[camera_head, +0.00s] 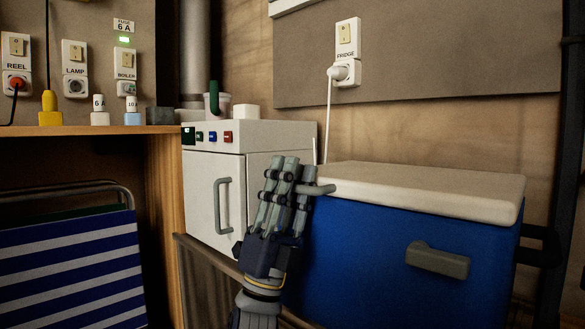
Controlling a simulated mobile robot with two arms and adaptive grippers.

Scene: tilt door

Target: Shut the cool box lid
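The cool box stands at the right, with a blue body (365,262) and a white lid (430,187). The lid lies flat on top of the body, and no gap shows along the front edge that I can see. A grey handle (437,260) is on the front face. My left gripper (287,172) is in front of the box's left end, fingers pointing up beside the lid's left edge. It hides that corner, and I cannot tell whether it touches the lid. A short grey piece juts right from the fingers. Nothing shows held. My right gripper is out of view.
A white fridge (214,190) with a grey handle stands left of the cool box, a cup (217,104) on top. A wooden shelf (90,130) and a blue striped folding chair (70,265) are at the left. A white cord hangs from the FRIDGE socket (346,73) behind.

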